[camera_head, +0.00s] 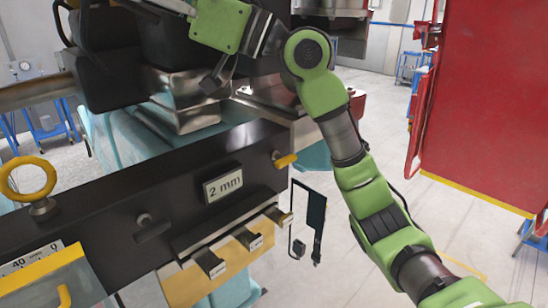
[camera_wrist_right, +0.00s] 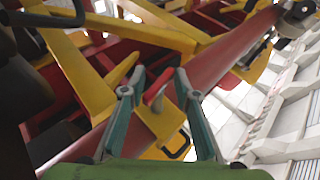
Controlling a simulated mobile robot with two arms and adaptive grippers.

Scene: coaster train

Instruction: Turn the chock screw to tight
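In the right wrist view, a small red handle (camera_wrist_right: 157,93) stands on a yellow bracket (camera_wrist_right: 160,122) beside a long dark-red tube. It may be the chock screw, but I cannot tell for sure. My right gripper (camera_wrist_right: 156,82) is open, with one teal finger on each side of the red handle. I see a gap on both sides, and I cannot tell the depth between fingertips and handle. In the head view my green right arm reaches up and left, and its fingertips are not visible. My left gripper is in neither view.
A black panel (camera_head: 110,225) with a "2 mm" label (camera_head: 223,186), a yellow ring (camera_head: 28,180), a yellow-tipped knob (camera_head: 285,160) and several small levers stands in front. A red panel (camera_head: 490,110) stands at right. Pale floor lies open between them. Yellow beams surround my right gripper.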

